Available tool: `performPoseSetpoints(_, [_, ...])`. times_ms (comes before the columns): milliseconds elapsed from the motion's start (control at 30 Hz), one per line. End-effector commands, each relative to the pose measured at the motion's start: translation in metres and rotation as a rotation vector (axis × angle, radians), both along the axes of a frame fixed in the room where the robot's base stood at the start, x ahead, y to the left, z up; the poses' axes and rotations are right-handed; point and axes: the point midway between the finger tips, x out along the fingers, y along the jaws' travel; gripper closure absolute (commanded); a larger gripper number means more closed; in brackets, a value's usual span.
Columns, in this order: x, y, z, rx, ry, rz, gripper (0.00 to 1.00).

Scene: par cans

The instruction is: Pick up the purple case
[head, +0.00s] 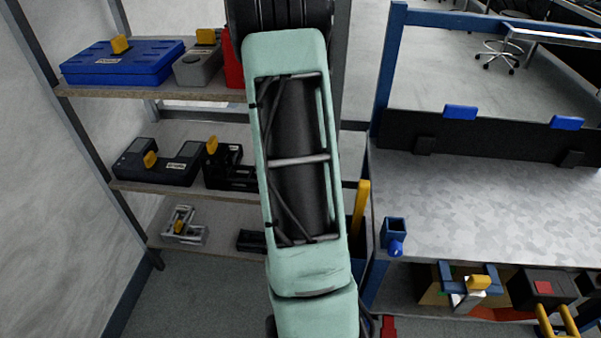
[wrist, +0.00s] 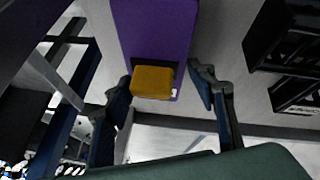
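The purple case (wrist: 152,30) shows at the top middle of the wrist view, with a yellow handle (wrist: 152,82) at its near end. My gripper (wrist: 160,78) is open in the wrist view. One finger is on the left of the handle and one on the right, with gaps visible on both sides. I cannot tell whether the fingertips are level with the handle in depth. In the head view my own arm covers the middle, and neither the purple case nor my gripper shows there.
A shelf rack on the left holds a blue case (head: 122,64), a grey case (head: 198,68), a partly hidden red case (head: 233,62) and black cases (head: 158,163). A metal workbench (head: 480,200) stands on the right, with tools below it. Black items (wrist: 285,40) lie right in the wrist view.

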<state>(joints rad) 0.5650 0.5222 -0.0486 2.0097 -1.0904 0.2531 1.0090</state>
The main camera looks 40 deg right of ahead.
Motion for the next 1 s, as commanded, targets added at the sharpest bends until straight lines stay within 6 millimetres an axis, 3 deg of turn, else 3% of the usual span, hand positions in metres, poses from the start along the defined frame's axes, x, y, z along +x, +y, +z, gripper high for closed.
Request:
performPoseSetpoints(67, [0.0, 0.0, 0.0, 0.0, 0.0, 0.001, 0.63])
performPoseSetpoints(400, [-0.001, 0.0, -0.001, 0.0, 0.002, 0.0, 1.0])
performPoseSetpoints(767, [-0.002, 0.001, 0.0, 0.0, 0.004, -0.001, 1.0])
performPoseSetpoints(1000, [-0.007, 0.013, 0.016, -0.001, 0.002, 0.002, 1.0])
